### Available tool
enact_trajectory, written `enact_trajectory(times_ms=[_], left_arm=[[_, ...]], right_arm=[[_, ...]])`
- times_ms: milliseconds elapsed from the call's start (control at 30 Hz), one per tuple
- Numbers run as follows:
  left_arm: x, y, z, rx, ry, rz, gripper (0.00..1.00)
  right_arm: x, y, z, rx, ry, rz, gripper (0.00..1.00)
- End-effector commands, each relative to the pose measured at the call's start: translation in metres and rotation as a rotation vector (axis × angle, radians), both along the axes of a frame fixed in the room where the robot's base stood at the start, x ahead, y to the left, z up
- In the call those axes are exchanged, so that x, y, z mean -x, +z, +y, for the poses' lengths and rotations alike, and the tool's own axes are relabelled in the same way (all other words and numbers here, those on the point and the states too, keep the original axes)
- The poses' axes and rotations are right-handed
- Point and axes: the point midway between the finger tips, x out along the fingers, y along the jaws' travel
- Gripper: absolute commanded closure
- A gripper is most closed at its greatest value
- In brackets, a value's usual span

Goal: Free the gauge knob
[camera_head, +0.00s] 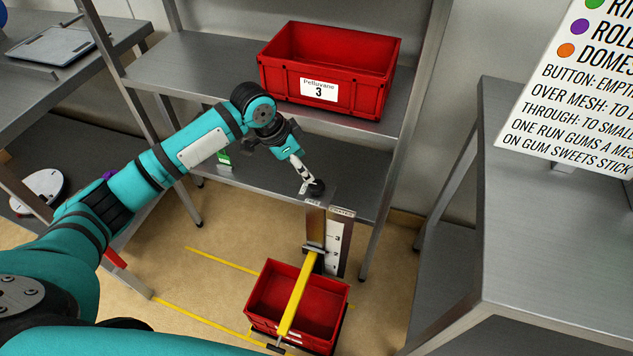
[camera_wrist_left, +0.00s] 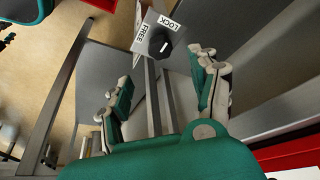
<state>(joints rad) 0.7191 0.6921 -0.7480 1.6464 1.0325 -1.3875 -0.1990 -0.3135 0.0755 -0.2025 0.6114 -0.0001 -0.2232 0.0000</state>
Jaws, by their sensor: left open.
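The gauge knob (camera_wrist_left: 159,43) is black and round with a white mark, on a grey plate lettered FREE and LOCK. I cannot tell for sure which word the mark points to. In the head view the knob (camera_head: 317,187) sits at the top of the gauge post (camera_head: 315,226), beside a scale (camera_head: 338,240). A yellow bar (camera_head: 297,294) runs from the post over a red crate. My left gripper (camera_head: 304,179) is close to the knob. In the wrist view its fingers (camera_wrist_left: 158,82) are spread and empty, with the knob beyond them. My right gripper is out of view.
The lower red crate (camera_head: 265,302) stands on the floor below the post. Another red crate (camera_head: 383,93), labelled Petluvane 3, is on the shelf (camera_head: 180,63) behind. A metal bench (camera_head: 560,220) is at the right, under a printed sign (camera_head: 575,95). A small green box (camera_head: 224,160) stands on the lower shelf.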

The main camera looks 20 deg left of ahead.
Motion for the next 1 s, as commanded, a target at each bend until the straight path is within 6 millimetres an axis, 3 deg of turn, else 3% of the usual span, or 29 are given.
enact_trajectory(times_ms=[200, 433, 600, 900, 1000], left_arm=[[-0.012, -0.047, -0.014, 0.001, 0.001, 0.003, 0.38], [-0.023, -0.081, -0.024, 0.001, 0.002, 0.001, 0.38], [-0.026, -0.092, -0.028, 0.000, 0.001, -0.001, 0.38], [-0.027, -0.094, -0.028, -0.001, 0.001, -0.002, 0.38], [-0.027, -0.094, -0.028, 0.000, 0.000, -0.001, 0.50]], right_arm=[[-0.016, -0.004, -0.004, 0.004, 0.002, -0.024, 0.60], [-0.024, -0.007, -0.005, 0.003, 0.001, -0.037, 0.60], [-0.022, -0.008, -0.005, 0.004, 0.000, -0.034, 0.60], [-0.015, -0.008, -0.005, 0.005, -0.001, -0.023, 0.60], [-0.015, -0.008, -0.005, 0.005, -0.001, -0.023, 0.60]])
